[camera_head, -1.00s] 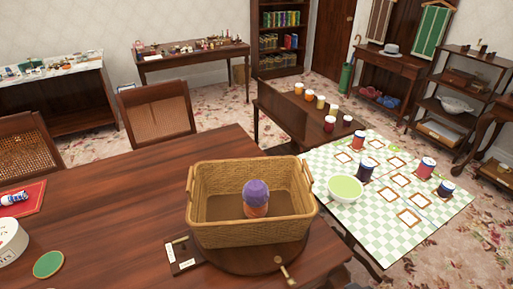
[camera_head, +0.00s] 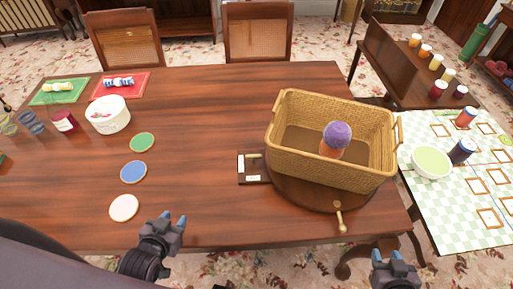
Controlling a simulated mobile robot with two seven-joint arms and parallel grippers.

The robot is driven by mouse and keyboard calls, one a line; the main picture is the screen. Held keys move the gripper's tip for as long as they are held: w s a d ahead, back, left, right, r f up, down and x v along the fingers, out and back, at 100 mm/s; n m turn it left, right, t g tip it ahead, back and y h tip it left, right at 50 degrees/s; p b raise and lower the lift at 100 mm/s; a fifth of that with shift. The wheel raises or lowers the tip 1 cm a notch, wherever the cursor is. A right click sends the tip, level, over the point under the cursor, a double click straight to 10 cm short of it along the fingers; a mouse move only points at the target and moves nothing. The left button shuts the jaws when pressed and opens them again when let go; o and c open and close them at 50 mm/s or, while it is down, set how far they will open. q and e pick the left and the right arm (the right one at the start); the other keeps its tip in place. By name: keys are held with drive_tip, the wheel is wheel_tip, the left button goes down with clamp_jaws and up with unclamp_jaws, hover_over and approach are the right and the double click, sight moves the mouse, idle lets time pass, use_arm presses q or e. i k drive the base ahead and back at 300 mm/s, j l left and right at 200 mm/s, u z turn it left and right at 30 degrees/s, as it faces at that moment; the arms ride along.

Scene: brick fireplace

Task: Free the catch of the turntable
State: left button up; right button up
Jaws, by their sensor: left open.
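The turntable (camera_head: 292,195) is a round dark wooden disc near the table's front right, mostly hidden under a wicker basket (camera_head: 320,165). A brass crank handle (camera_head: 340,217) sticks out at its front. At its left is the catch, a dark plate (camera_head: 245,178) with a small brass lever (camera_head: 254,156) at its upper end and pale labels whose text is too small to read. My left gripper (camera_head: 173,218) is open and empty over the front table edge, left of the catch and apart from it. My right gripper (camera_head: 388,254) looks open and empty, beyond the table's front right.
A purple-topped orange object (camera_head: 336,137) stands in the basket. Green (camera_head: 142,142), blue (camera_head: 133,172) and white (camera_head: 124,208) discs lie left of the catch. A white tub (camera_head: 107,114) stands farther left. A checked side table (camera_head: 430,205) adjoins at right.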

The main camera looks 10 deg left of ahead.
sight(253, 156)
drive_tip(key=u, duration=1.4)
drive_tip(key=k+l+u, duration=0.1)
drive_tip(key=l+u, duration=0.25)
drive_tip(key=k+l+u, duration=0.1)
drive_tip(key=u, duration=0.3)
drive_tip(key=k+l, duration=0.25)
drive_tip(key=l, duration=0.2)
